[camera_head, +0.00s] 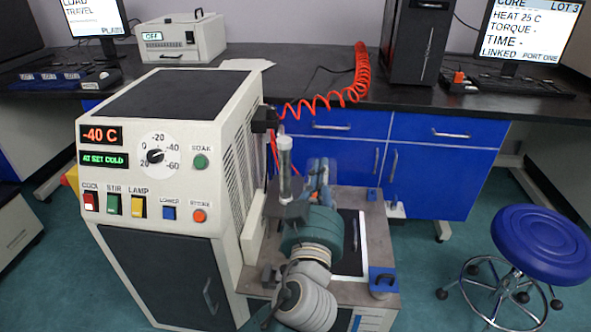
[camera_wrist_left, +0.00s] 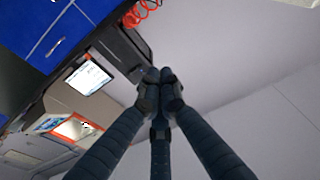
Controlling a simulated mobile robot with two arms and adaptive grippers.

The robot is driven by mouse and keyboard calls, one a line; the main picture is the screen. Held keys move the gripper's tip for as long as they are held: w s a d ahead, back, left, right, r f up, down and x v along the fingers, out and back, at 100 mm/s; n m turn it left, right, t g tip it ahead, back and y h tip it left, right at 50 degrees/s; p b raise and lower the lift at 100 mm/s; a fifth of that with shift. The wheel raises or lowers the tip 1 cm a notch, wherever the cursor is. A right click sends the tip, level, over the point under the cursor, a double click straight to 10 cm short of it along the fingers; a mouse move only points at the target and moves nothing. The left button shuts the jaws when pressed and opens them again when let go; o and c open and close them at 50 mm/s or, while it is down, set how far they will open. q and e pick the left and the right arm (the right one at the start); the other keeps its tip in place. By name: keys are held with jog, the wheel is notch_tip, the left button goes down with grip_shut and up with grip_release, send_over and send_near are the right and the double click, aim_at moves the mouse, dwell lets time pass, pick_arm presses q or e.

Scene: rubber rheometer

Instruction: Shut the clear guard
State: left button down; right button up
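My left gripper (camera_head: 319,185) reaches up from the bottom middle over the small bench of the cold cabinet. In the left wrist view its three dark fingers come together at the tips (camera_wrist_left: 160,90), with nothing seen between them. The clear guard is hard to make out. A pale see-through patch (camera_head: 318,168) around my fingers may be part of it, but I cannot tell its edges, its angle or whether my fingers touch it. My wrist hides much of the bench there. My right gripper is not in view.
The cabinet (camera_head: 165,150) with its dials and buttons stands left of my gripper. An upright clear tube (camera_head: 285,165) is close on the left. A blue stool (camera_head: 543,245) stands right.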

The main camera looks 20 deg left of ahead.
pick_arm(q)
jog(key=w+a+f, duration=0.3)
jog(key=w, duration=0.5)
jog(key=shift+w+f+n+g, duration=0.2)
jog(key=shift+w+n+g, duration=0.1)
jog(key=shift+n, duration=0.1)
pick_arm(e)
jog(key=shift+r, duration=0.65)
pick_arm(q)
jog(key=shift+a, duration=0.1)
